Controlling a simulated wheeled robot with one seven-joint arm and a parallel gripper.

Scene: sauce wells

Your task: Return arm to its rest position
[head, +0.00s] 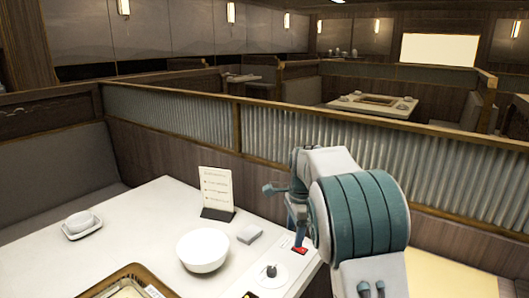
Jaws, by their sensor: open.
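My arm rises at the right of the head view, its teal and white links in front of the booth partition. My gripper (291,208) is partly hidden behind the arm, above the right part of the white table (130,238). It is open, and I see nothing held in it. A small red-tipped item (299,251) shows just below it; whether the two touch I cannot tell.
A corrugated partition (300,135) runs behind.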

